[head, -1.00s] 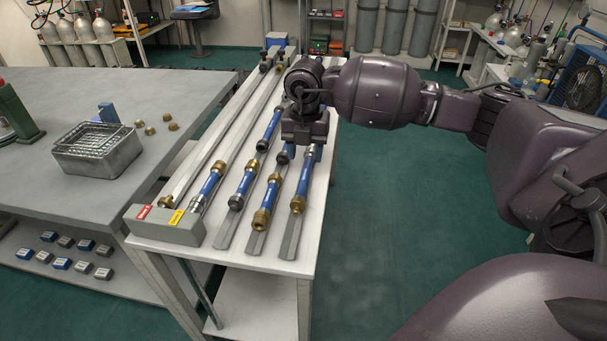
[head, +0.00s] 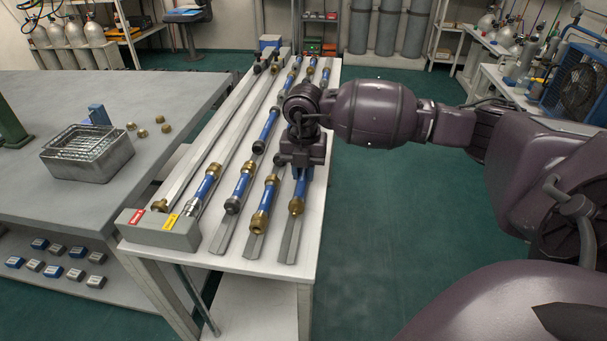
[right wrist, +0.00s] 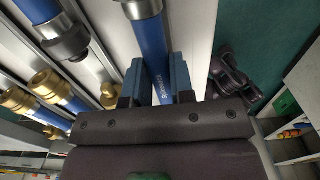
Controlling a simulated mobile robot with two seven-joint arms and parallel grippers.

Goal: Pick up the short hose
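Several blue hoses with metal end fittings lie in grey rails on the white table. The hose in the rightmost rail (head: 298,191) has a brass fitting at its near end. My right gripper (head: 302,172) is over this hose, pointing down, and hides its upper part. In the right wrist view, the gripper's blue fingers (right wrist: 166,84) stand on either side of a blue hose (right wrist: 150,42). They look spread, and I cannot tell whether they touch it. Other hoses lie in the rails to the left, such as one with a brass end (head: 267,198). My left gripper is not in view.
A grey block (head: 160,231) with red and yellow labels sits at the table's near left. A grey workbench with a wire basket (head: 87,152) stands to the left. The green floor right of the table is clear.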

